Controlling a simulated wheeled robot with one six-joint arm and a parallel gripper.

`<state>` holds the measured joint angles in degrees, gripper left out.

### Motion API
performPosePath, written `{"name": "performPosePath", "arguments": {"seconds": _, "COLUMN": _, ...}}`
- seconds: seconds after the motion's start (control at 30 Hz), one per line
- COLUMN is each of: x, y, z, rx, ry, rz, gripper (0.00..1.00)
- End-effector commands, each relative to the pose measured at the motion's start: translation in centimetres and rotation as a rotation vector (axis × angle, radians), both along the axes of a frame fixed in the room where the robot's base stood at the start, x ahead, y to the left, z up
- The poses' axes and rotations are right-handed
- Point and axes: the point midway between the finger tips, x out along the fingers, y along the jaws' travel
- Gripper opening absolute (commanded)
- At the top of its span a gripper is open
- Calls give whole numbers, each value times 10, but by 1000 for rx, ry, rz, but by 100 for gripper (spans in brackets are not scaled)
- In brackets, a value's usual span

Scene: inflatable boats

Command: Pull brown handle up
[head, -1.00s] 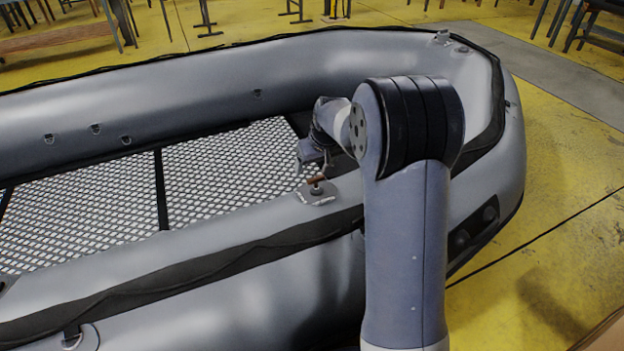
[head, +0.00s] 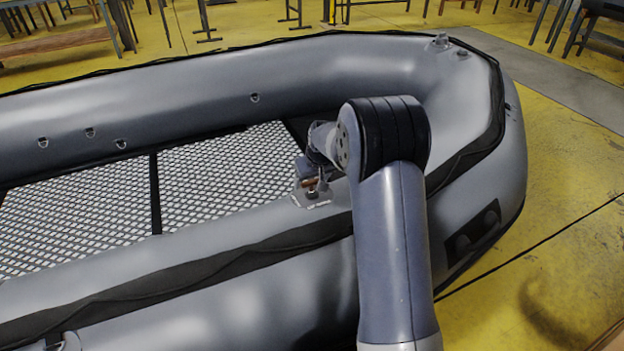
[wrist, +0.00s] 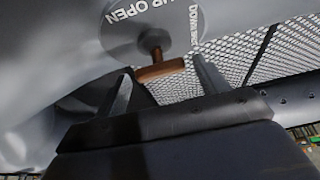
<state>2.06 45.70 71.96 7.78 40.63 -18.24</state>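The brown handle (wrist: 160,71) is a short crossbar on a stem that stands on a round grey plate (wrist: 125,36) with the printed words "UP OPEN" and "DOWN". In the head view the handle (head: 309,183) is on top of the boat's near tube, partly hidden by my gripper. My gripper (wrist: 161,66) is open. In the wrist view one finger is on each side of the handle, with a visible gap on both sides. My gripper (head: 307,176) is close to the handle in the head view, where its fingers are hard to make out.
The grey inflatable boat (head: 210,235) fills most of the head view, with a metal mesh floor (head: 85,205) inside. Its far tube (head: 200,92) lies behind my arm. Yellow floor (head: 570,150) is open to the right. Benches stand at the back.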

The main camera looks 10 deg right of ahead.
Motion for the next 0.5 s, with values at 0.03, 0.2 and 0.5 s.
{"name": "performPosePath", "arguments": {"seconds": 0.03, "x": 0, "y": 0, "z": 0, "rx": 0, "ry": 0, "rz": 0, "gripper": 65}}
{"name": "performPosePath", "arguments": {"seconds": 0.2, "x": 0, "y": 0, "z": 0, "rx": 0, "ry": 0, "rz": 0, "gripper": 51}}
{"name": "performPosePath", "arguments": {"seconds": 0.5, "x": 0, "y": 0, "z": 0, "rx": 0, "ry": 0, "rz": 0, "gripper": 27}}
